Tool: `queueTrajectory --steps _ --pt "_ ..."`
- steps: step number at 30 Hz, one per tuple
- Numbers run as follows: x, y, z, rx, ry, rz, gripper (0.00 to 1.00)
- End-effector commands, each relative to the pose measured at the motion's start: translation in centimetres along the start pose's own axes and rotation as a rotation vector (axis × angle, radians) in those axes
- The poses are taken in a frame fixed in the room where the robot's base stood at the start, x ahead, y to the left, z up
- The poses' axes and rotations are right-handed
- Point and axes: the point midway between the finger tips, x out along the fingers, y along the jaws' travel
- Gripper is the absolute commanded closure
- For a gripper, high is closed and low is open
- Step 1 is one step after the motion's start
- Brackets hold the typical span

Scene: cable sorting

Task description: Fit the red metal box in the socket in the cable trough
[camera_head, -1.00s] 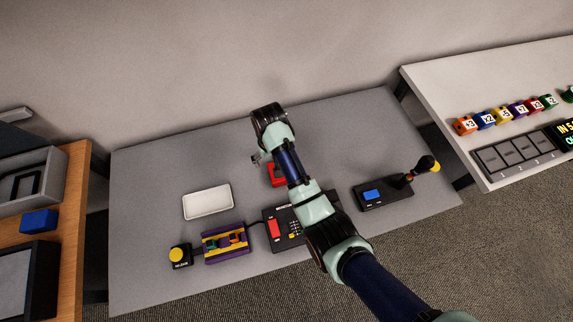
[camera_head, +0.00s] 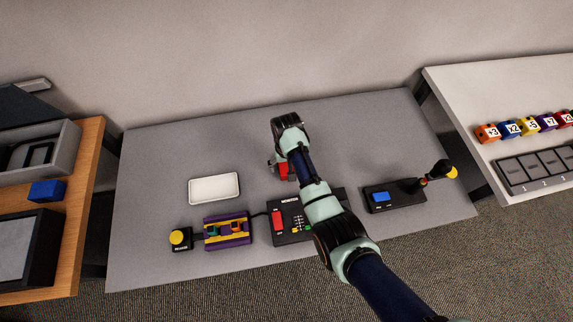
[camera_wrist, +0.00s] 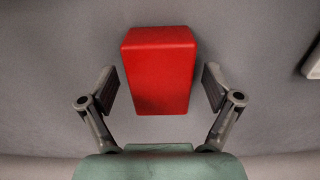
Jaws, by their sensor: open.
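The red metal box (camera_head: 284,171) sits on the grey table, partly hidden behind my arm in the head view. In the wrist view the red box (camera_wrist: 160,70) lies between my two fingers, with a gap on each side. My gripper (camera_wrist: 160,86) is open and straddles the box without visible contact. A purple and yellow unit (camera_head: 240,239) with a green and an orange piece in it stands at the front left of the table; it looks like the cable trough. I cannot make out an empty socket in it.
A white tray (camera_head: 214,176) lies left of my gripper. A yellow-topped button (camera_head: 177,237) stands left of the purple unit. A black panel with a red switch (camera_head: 278,220) is at front centre, partly under my arm. A joystick box (camera_head: 380,197) stands right. The table's back left is clear.

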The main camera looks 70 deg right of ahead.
Motion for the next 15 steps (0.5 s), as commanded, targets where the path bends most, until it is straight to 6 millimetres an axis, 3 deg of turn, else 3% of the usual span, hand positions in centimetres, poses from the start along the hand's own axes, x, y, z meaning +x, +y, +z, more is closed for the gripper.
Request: queueTrajectory --steps 4,15 --pt "-0.16 -0.03 -0.04 0.000 0.001 0.000 0.10" --pt "-0.18 -0.03 -0.04 0.000 0.001 0.000 0.72"
